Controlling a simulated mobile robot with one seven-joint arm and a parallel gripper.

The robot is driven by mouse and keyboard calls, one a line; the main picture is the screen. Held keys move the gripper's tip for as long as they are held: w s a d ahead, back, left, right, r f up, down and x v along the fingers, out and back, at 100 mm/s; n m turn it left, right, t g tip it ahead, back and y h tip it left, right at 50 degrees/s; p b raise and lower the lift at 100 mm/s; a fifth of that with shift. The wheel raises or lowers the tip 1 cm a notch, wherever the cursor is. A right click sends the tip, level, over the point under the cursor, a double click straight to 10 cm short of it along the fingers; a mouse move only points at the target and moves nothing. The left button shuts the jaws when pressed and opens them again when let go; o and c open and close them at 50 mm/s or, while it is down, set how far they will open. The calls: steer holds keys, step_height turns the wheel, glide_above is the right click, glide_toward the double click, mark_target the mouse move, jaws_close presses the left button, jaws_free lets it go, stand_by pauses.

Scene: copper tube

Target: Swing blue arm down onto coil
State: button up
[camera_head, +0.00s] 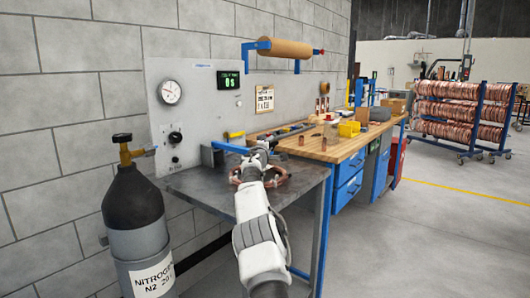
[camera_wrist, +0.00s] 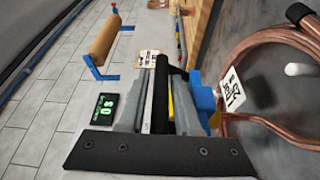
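The blue arm (camera_head: 229,148) stands out from the grey wall panel above the bench, level and raised over the coil. Its blue part also shows in the wrist view (camera_wrist: 206,101), just right of the fingers. The copper coil (camera_head: 272,181) lies flat on the grey metal bench; in the wrist view it is at the right (camera_wrist: 240,50) with a white tag. My gripper (camera_head: 258,157) is above the coil at the blue arm's end. In the wrist view my gripper (camera_wrist: 158,100) has its fingers apart, with a black bar (camera_wrist: 161,85) between them. Gaps show beside the bar; contact is unclear.
A nitrogen cylinder (camera_head: 135,215) stands left of the grey bench (camera_head: 215,185). The wall panel has a gauge and a green display (camera_head: 229,80), with a brown roll (camera_head: 285,48) on a blue bracket above. A wooden workbench (camera_head: 340,148) with small parts adjoins at the right.

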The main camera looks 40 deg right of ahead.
steer(key=shift+s+a+f+b, duration=0.1)
steer(key=shift+a+b, duration=0.2)
steer(key=shift+a, duration=0.1)
steer(key=shift+s+a+f+b, duration=0.1)
steer(key=shift+a+b, duration=0.2)
steer(key=shift+a, duration=0.1)
steer(key=shift+s+a+b, duration=0.45)
steer(key=shift+s+b, duration=0.2)
steer(key=shift+s, duration=0.1)
steer(key=shift+s+a+b, duration=0.35)
steer(key=shift+a+b, duration=0.05)
steer(key=shift+a, duration=0.2)
steer(key=v, duration=1.2)
steer(key=shift+s+a, duration=0.15)
steer(key=shift+s, duration=0.2)
steer(key=shift+r, duration=0.2)
